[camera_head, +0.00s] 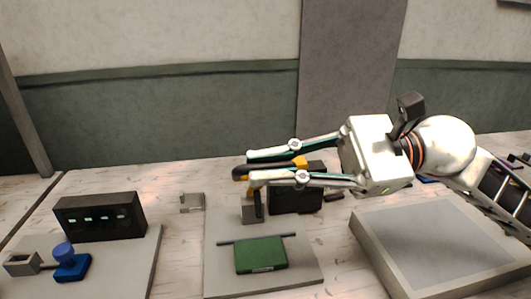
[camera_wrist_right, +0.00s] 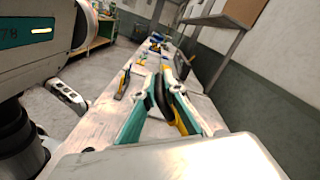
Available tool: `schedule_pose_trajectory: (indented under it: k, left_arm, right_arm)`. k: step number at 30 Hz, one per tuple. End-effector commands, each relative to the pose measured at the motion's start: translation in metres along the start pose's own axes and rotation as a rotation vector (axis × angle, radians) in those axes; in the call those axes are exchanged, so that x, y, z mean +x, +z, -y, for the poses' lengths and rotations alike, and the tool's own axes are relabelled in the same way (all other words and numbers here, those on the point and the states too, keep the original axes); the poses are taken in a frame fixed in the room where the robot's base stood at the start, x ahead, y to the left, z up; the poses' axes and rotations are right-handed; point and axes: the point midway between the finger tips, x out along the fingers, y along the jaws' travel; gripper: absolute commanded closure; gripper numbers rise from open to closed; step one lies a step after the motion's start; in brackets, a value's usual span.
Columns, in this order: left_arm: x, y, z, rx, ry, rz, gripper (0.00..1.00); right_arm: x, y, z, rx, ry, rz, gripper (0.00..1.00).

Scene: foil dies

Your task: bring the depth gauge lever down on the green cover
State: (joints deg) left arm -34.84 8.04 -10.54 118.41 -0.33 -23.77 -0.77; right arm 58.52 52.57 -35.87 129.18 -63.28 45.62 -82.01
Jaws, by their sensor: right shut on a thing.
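The green cover (camera_head: 260,254) lies flat on a grey plate (camera_head: 222,276) at the bottom middle of the head view, with a thin dark bar along its far edge. My right gripper (camera_head: 250,167) comes in from the right above and behind the cover. It is shut on a long black and yellow thing (camera_head: 272,168), which also shows between the fingers in the right wrist view (camera_wrist_right: 163,95). I cannot tell for sure whether this is the depth gauge lever. A small grey stand (camera_head: 251,212) rises behind the cover, partly hidden by the gripper. My left gripper is out of view.
A black box with green lights (camera_head: 100,215) stands at the left, behind a blue knobbed block (camera_head: 70,265). A small grey bracket (camera_head: 192,203) sits left of the gripper. A large grey tray (camera_head: 430,245) fills the right. A wall stands behind the bench.

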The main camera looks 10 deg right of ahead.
Motion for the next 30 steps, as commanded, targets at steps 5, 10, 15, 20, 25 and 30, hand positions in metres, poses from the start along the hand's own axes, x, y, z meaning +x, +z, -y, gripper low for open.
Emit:
schedule_pose_trajectory:
  k: [5,10,15,20,25,30]
  left_arm:
    - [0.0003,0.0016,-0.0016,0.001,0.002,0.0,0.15]
    - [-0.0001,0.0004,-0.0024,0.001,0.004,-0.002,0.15]
    - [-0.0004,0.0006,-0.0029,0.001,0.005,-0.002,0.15]
    - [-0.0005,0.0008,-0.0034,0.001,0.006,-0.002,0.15]
    - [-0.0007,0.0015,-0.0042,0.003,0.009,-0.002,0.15]
    - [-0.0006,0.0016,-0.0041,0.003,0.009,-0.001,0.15]
  right_arm:
    - [-0.0003,-0.0031,-0.0043,-0.018,-0.003,-0.001,1.0]
    - [-0.0003,-0.0018,-0.0043,-0.023,-0.004,-0.001,1.0]
    - [-0.0003,-0.0017,-0.0041,-0.023,-0.004,-0.001,1.0]
    - [-0.0003,-0.0015,-0.0042,-0.023,-0.003,-0.001,0.74]
    - [-0.0002,-0.0012,-0.0045,-0.023,-0.002,-0.001,0.74]
    - [-0.0013,-0.0012,-0.0045,-0.023,-0.002,-0.001,0.74]
